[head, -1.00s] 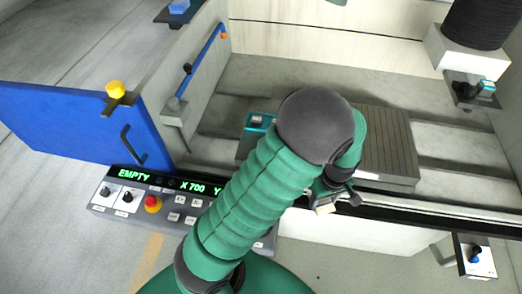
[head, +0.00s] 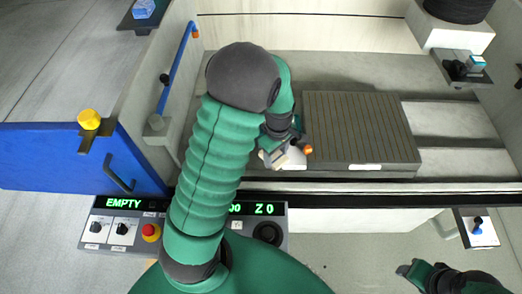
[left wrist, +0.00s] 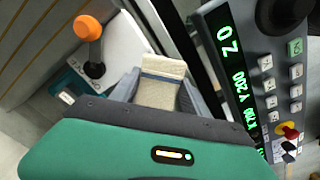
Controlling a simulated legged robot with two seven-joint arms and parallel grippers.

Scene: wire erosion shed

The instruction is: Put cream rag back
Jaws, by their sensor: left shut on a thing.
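The cream rag (left wrist: 160,82), a small folded pad with a blue-grey stripe, is between the grey fingers of my left gripper (left wrist: 158,92), which is shut on it. In the head view my left gripper (head: 275,152) is just inside the machine's front edge, left of the ribbed block. The rag (head: 271,158) is only a small pale patch there. It is close to a white plate (left wrist: 118,48) with an orange-knobbed lever (left wrist: 88,28); I cannot tell whether they touch. My right gripper (head: 418,272) is at the lower right, its jaws unclear.
A grey ribbed block (head: 358,130) fills the middle of the machine bed. The control panel (head: 118,222) runs along the front below my left arm. A blue door (head: 70,160) stands open at left. Small shelves hold a blue item (head: 143,9) and a teal item (head: 477,62).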

